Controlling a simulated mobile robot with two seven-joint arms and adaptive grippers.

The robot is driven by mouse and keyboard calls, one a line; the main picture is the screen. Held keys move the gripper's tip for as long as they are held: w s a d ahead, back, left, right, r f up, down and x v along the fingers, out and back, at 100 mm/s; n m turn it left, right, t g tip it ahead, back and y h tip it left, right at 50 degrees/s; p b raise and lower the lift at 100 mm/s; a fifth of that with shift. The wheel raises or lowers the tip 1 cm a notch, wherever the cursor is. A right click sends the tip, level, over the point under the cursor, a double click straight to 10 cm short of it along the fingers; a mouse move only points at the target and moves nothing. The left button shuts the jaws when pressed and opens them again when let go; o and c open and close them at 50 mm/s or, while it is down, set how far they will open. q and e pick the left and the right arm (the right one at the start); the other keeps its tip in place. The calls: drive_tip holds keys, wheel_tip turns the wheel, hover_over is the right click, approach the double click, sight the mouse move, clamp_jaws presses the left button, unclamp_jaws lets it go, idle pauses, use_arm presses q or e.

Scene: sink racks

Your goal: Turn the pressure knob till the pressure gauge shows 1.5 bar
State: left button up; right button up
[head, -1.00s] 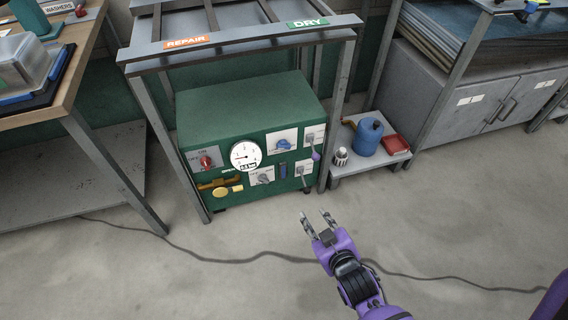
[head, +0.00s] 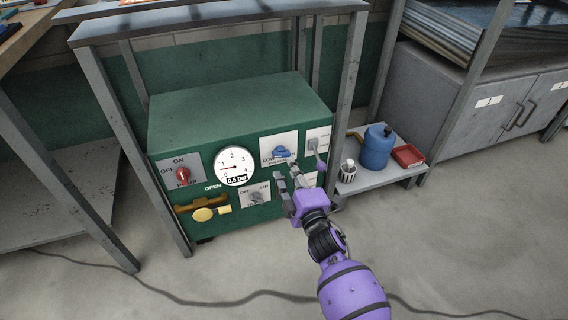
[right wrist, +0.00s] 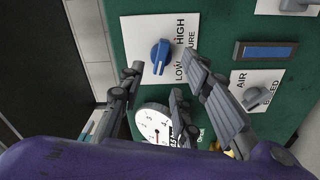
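The blue pressure knob (head: 281,152) sits on a white plate marked low to high on the green cabinet's front. It also shows in the right wrist view (right wrist: 160,56), just beyond and between the fingertips. The round white pressure gauge (head: 234,165) is left of the knob, and its label reads 0.5 bar. My right gripper (head: 286,176) is open and empty, with its fingers pointing at the panel just below the knob in the head view. The wrist view shows the fingers (right wrist: 163,70) apart, with no clear contact with the knob. My left gripper is not in view.
The green cabinet (head: 240,110) stands between metal rack legs. Its panel also bears a red on/off pump knob (head: 183,174), a yellow handle (head: 203,214) and a grey air knob (head: 256,198). A low shelf with a blue canister (head: 377,148) and red tray (head: 408,156) stands right.

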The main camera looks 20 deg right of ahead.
sight(282, 156)
drive_tip(key=w+b, duration=0.1)
drive_tip(key=w, duration=0.4)
drive_tip(key=shift+a+f+b, duration=0.1)
drive_tip(key=shift+b, duration=0.2)
clamp_jaws()
